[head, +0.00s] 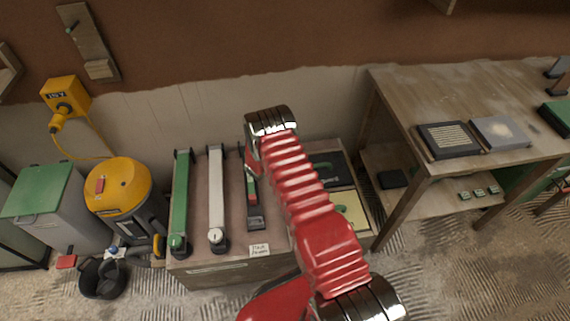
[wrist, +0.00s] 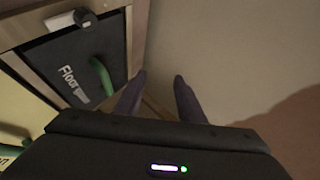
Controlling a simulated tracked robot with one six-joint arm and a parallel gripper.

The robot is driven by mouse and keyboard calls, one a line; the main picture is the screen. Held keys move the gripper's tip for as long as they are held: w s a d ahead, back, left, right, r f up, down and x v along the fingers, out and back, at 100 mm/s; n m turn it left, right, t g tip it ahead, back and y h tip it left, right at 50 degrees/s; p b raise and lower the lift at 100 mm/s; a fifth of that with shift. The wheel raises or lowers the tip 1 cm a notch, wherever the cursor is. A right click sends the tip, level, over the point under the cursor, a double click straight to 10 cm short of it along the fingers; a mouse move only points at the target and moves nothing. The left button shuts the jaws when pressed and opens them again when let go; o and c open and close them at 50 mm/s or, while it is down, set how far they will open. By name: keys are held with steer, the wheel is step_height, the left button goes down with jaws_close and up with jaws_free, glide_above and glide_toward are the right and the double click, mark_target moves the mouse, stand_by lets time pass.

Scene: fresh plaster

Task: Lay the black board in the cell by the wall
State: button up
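The black board (head: 334,174), with white lettering and a green handle, lies in the wall-side cell of the wooden bench top, partly hidden by my red arm. In the wrist view the black board (wrist: 52,62) appears inside a wooden frame. I cannot tell whether it lies fully flat. Its green handle (wrist: 102,78) stands free of my fingers. My gripper (wrist: 157,92) is open and empty beside the board, toward the wall. In the head view my arm hides the fingertips.
A yellow board (head: 352,208) lies in the nearer cell. Long green (head: 181,205) and white (head: 216,200) tools lie to the left. A wooden table (head: 400,90) stands at right. The plain wall (head: 215,110) rises close behind the bench.

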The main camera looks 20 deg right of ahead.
steer(key=w+a+r+n+t+y, duration=0.1)
steer(key=w+a+r+n+y, duration=0.3)
steer(key=r, duration=0.7)
steer(key=w+a+r+n+t+y, duration=0.1)
steer(key=w+a+r, duration=0.3)
steer(key=r, duration=0.7)
steer(key=s+a+r+n+y, duration=0.2)
steer(key=s+a+r+n, duration=0.25)
steer(key=r, duration=0.55)
steer(key=s+a+r+n+y, duration=0.25)
steer(key=s+a+r, duration=0.35)
steer(key=r, duration=0.3)
steer(key=s+a+r+n+g+y, duration=0.1)
steer(key=s+a+r+n, duration=0.15)
steer(key=s+r, duration=0.45)
steer(key=s+a+r+n+g+y, duration=0.15)
steer(key=s+r+n, duration=0.25)
steer(key=s, duration=0.8)
steer(key=s+d+f+n+g+h, duration=0.1)
steer(key=s+n, duration=0.4)
steer(key=s, duration=1.8)
steer(key=shift+d+g+h, duration=0.35)
steer(key=shift+d+h, duration=0.3)
steer(key=shift+h, duration=0.05)
